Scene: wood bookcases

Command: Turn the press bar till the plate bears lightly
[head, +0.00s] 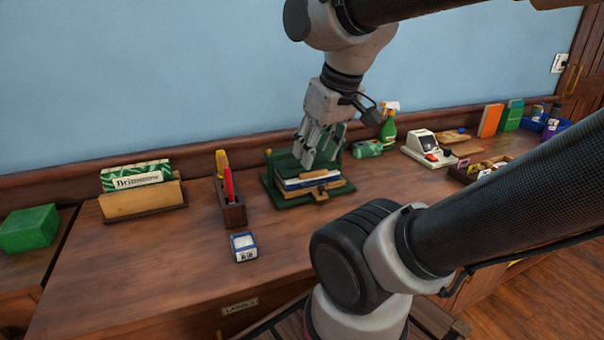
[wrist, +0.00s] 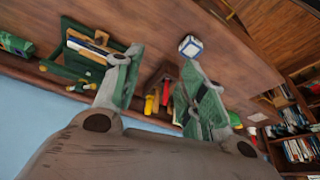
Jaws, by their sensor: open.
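The green press (head: 290,199) stands on the wooden counter with blue, white and tan books or boards (head: 305,181) stacked in it. In the wrist view the press (wrist: 70,72) lies left of the fingers, partly covered by the left one. My gripper (head: 317,150) hangs pointing down over the press in the head view and hides its upper part. The wrist view shows my gripper (wrist: 165,80) with fingers wide apart and nothing held between them. I cannot make out the press bar clearly, nor whether the plate touches the stack.
Left of the press stand a pen holder (head: 233,213) and a card rack (head: 143,202). A small blue-and-white box (head: 243,246) lies in front. A green can (head: 367,149), spray bottle (head: 388,128) and white device (head: 424,148) stand to the right. Counter in front is mostly clear.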

